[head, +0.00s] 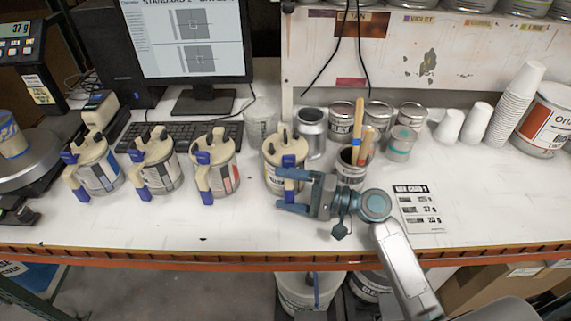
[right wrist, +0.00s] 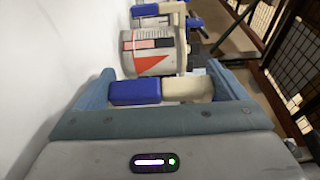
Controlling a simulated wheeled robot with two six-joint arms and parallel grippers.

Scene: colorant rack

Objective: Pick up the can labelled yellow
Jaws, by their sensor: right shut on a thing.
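The can labelled yellow (head: 271,176) is a pale can with a cream and blue clamp handle, standing upright on the white bench, rightmost in a row of similar cans. My right gripper (head: 280,189) comes at it from the right, in front of the can, and is shut on its handle. In the right wrist view a blue and cream handle (right wrist: 150,93) lies across between the two fingers. Part of the can's front is hidden by the handle and gripper. My left gripper is not in view.
Several handled cans (head: 212,165) stand close on the left. A cup with wooden sticks (head: 350,172) stands just right, behind my gripper, with small grey tins (head: 400,142) nearby. A printed card (head: 418,208) lies to the right. The bench's front edge (head: 180,257) is close.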

